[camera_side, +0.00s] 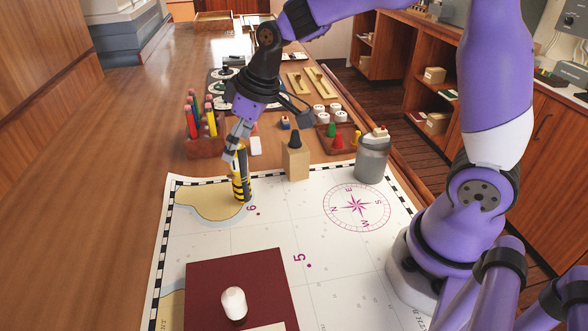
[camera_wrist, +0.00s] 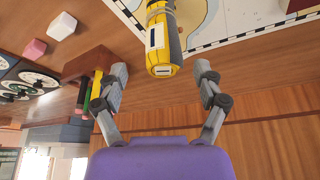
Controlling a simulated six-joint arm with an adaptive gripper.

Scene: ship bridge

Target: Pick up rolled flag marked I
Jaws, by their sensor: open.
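A yellow-and-black rolled flag (camera_side: 242,186) stands upright on the chart in the side view, near the chart's far left corner. It also shows between my fingertips at the top of the wrist view (camera_wrist: 162,42).
The wooden rack (camera_side: 204,148) is close behind my gripper. A wooden block (camera_side: 296,163) with a dark peg and a grey canister (camera_side: 371,160) stand to the right. A dark red board (camera_side: 262,275) with a white piece (camera_side: 233,303) lies nearer. The chart (camera_side: 325,228) between is mostly clear.

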